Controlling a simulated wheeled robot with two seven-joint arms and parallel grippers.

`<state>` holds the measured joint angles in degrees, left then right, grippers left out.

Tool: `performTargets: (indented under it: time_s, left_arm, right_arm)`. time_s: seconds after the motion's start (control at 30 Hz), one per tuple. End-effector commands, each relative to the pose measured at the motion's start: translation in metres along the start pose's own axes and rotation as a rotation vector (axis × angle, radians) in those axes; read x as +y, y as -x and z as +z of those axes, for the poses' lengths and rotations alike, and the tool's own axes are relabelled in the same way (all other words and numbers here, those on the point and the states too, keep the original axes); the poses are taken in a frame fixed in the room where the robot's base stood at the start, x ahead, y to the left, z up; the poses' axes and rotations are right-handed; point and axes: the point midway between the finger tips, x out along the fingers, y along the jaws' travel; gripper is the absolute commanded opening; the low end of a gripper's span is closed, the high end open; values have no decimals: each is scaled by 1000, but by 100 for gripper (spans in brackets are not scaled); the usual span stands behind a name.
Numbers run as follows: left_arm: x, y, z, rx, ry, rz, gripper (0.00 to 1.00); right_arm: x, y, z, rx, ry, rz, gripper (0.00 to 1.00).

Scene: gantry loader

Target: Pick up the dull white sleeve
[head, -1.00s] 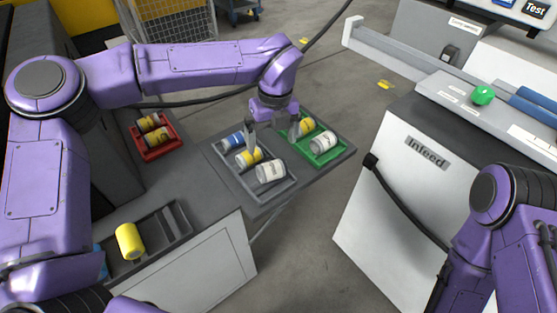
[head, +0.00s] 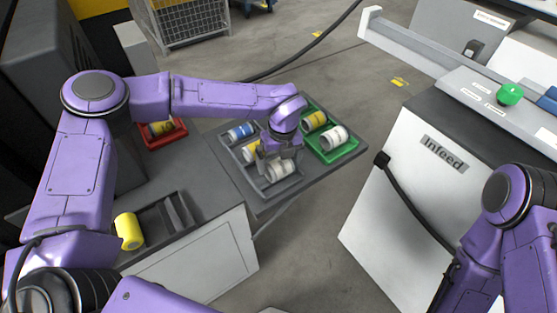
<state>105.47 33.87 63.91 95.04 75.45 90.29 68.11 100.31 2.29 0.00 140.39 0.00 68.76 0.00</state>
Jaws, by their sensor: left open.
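A white sleeve (head: 280,170) lies on its side at the near end of the grey tray (head: 264,195). My left gripper (head: 277,157) points down right over it, open, and its fingers hide part of it. I cannot tell whether the fingers touch it. Another white sleeve (head: 334,138) lies in the green tray (head: 346,154). I cannot tell from its finish which of the two is duller. My right arm shows at the right edge; its gripper is out of view.
The grey tray also holds a blue-banded sleeve (head: 241,132) and a yellow-banded one (head: 250,151). The green tray holds a yellow one (head: 314,121). A red tray (head: 168,138) sits left, partly behind my arm. A yellow cylinder (head: 129,231) lies nearer. The infeed cabinet (head: 400,210) stands right.

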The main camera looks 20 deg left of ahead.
Motion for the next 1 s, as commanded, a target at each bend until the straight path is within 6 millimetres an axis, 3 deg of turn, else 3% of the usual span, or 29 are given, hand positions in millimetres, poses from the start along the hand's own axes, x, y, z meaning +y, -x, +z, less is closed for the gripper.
performTargets:
  time_s: [0.27,0.43,0.57,0.6,0.83,0.9,1.0]
  left_arm:
    - [0,-10,-1,1,0,2,100]
    - [0,-10,-1,1,0,1,50]
    - [0,-9,-1,1,0,0,48]
    - [0,-9,-1,1,-1,0,41]
    - [0,-6,-1,0,-1,0,40]
    - [0,-1,0,-1,-1,-2,22]
    - [0,14,1,-4,0,-4,22]
  right_arm:
    - [0,2,0,0,0,0,77]
    - [0,1,0,0,0,0,77]
    - [0,2,0,-1,0,0,77]
    - [0,2,0,-1,0,0,77]
    - [0,1,0,0,0,0,77]
    - [0,-1,1,-1,0,0,77]
    - [0,-5,2,0,0,0,77]
